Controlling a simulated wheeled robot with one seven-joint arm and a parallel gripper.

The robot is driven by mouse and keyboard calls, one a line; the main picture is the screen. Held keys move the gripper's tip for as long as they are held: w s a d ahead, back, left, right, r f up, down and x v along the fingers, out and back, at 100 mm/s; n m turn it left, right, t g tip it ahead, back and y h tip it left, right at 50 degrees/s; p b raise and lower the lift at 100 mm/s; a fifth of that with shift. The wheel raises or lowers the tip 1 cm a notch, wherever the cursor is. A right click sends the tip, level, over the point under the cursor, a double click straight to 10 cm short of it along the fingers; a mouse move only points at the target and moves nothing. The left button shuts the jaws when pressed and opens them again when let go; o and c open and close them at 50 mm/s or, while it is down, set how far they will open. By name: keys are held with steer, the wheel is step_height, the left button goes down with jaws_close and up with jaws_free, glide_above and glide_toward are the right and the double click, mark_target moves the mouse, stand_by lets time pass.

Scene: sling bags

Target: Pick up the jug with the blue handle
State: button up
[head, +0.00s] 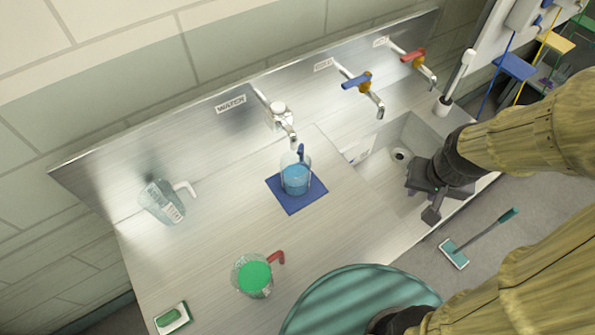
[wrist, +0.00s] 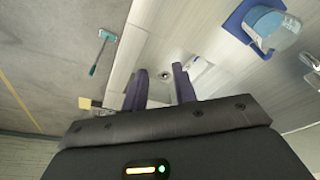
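The jug with the blue handle (head: 296,180) is clear, holds blue liquid and stands upright on a blue mat (head: 283,196) on the steel counter. Its handle points toward the back wall. In the wrist view the jug (wrist: 272,24) is at the upper right on the mat (wrist: 236,20), its blue handle visible. My gripper (head: 421,200) is to the right of the jug, over the sink side and well apart from it. In the wrist view its two fingers (wrist: 160,84) are spread with nothing between them.
A jug with green liquid and a red handle (head: 252,276) stands at the front. A clear jug with a white handle (head: 163,202) is at the left. A water tap (head: 281,115) overhangs behind the blue-handled jug. A sink (head: 402,150) and a round teal surface (head: 350,305) are nearby.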

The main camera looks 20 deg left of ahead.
steer(key=w+a+f+n+t, duration=0.1)
steer(key=w+a, duration=0.1)
steer(key=a, duration=1)
steer(key=w+a+f+n+y+p, duration=0.1)
steer(key=w+a+n, duration=0.1)
steer(key=a, duration=1)
steer(key=shift+w+a+f+t+y, duration=0.3)
steer(key=shift+w+f+t, duration=0.1)
steer(key=shift+w, duration=0.05)
steer(key=b+x, duration=0.1)
steer(key=x, duration=1.1)
steer(key=shift+f, duration=0.15)
steer(key=shift+d+p+x, duration=0.15)
steer(key=shift+p+x, duration=0.25)
steer(key=shift+x, duration=0.55)
steer(key=shift+d+p+x, duration=0.1)
steer(key=shift+p+x, duration=0.3)
steer(key=shift+x, duration=0.55)
steer(key=shift+w+a+f, duration=0.15)
steer(key=shift+w+f, duration=0.1)
steer(key=shift+f, duration=0.4)
